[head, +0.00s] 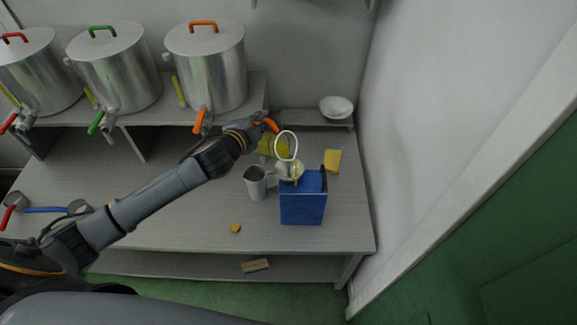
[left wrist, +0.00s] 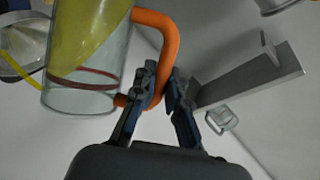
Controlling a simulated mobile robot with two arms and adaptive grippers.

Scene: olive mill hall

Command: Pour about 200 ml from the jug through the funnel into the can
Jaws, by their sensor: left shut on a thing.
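My left gripper (head: 268,123) is shut on the jug's orange handle, which also shows between the fingers (left wrist: 163,88) in the left wrist view. The clear jug (left wrist: 78,98) is strongly tilted, with yellow-green liquid gathered away from its base and a red ring near the base. In the head view the jug (head: 268,147) leans right, its pale round mouth above the funnel (head: 290,170). The funnel sits at the top of the blue can (head: 302,208). A thin yellow streak runs from the jug's lip down to the funnel. My right gripper is not in view.
A metal mug (head: 256,184) stands left of the can. A yellow sponge (head: 332,161) and a white bowl (head: 337,107) are behind it. A small yellow cap (head: 236,228) lies on the bench (head: 180,232) in front. Steel drums (head: 207,70) with taps stand at the back left.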

